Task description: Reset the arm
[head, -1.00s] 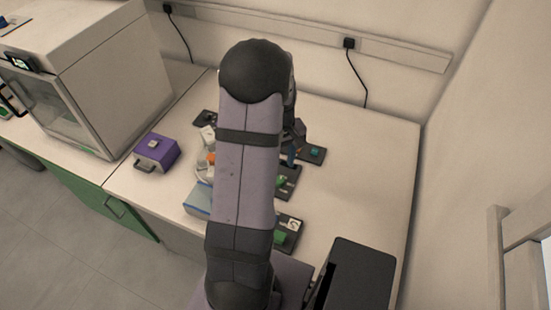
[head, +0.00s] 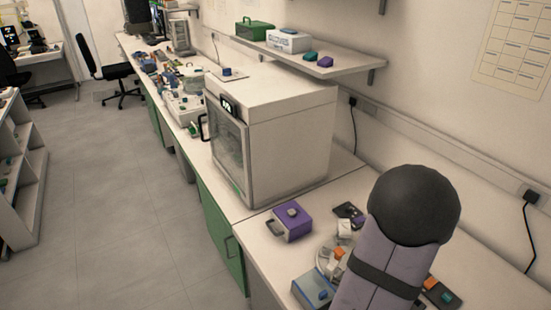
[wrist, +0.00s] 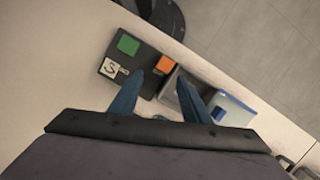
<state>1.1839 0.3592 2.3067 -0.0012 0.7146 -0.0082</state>
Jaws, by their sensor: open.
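My arm (head: 380,275) rises at the lower right of the head view, with its dark rounded joint (head: 414,205) on top. My gripper is hidden in the head view. In the wrist view my gripper (wrist: 160,76) shows two blue fingers spread apart with nothing held between them. Below and beyond the fingers are a black tray (wrist: 115,72) with a green block (wrist: 128,45) and an S-marked tile (wrist: 112,68), an orange block (wrist: 165,64), and a light box with a blue top (wrist: 232,108). The fingers appear apart from these; their exact height is unclear.
A purple case (head: 291,222) stands beside a large white oven-like cabinet (head: 270,130). A blue-grey box (head: 313,290) and small items lie by my arm. A wall shelf (head: 300,58) holds boxes. Open floor (head: 110,200) lies to the left.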

